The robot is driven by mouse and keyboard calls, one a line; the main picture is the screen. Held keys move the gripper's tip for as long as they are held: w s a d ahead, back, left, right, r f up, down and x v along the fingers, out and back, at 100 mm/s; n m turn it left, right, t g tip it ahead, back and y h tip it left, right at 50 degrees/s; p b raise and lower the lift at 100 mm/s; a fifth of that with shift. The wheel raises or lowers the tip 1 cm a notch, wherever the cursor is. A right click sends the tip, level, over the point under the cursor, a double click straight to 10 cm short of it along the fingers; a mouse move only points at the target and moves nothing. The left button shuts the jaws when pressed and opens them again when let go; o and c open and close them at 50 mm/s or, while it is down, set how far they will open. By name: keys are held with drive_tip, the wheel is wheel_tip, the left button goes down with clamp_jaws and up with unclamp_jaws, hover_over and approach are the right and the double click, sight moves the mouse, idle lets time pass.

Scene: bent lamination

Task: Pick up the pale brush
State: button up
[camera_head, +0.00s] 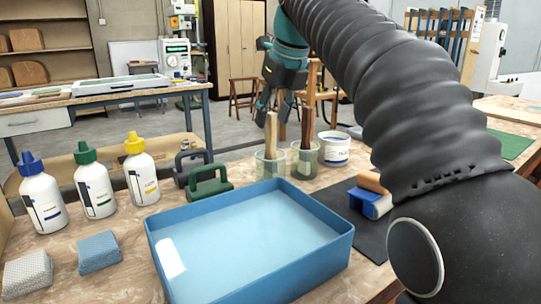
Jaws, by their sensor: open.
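The pale brush (271,135) stands upright in a clear cup (270,168) behind the blue tray, its light wooden handle pointing up. A second cup (304,161) just to its right holds darker brown handles (307,118). My gripper (273,108) is teal and dark grey and points down over the cups. Its fingers are apart, at the height of the pale handle's top. I cannot tell how far the fingers are from the handle in depth. The brush's lower end is blurred by the cup.
A blue tray (346,241) fills the front middle. Green and dark clamps (208,182) stand left of the cups. A white tub (334,153) stands to their right. Three capped bottles (97,190) and two blocks (99,251) are at left. A roller (372,183) lies right.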

sight(266, 138)
drive_tip(key=shift+w+b+x, duration=0.15)
drive_tip(key=shift+b+x, duration=0.2)
drive_tip(key=shift+x, duration=0.95)
drive_tip(key=shift+w+b+x, duration=0.1)
drive_tip(key=shift+b+x, duration=0.2)
drive_tip(key=shift+x, duration=1)
drive_tip(key=shift+r, duration=0.1)
clamp_jaws()
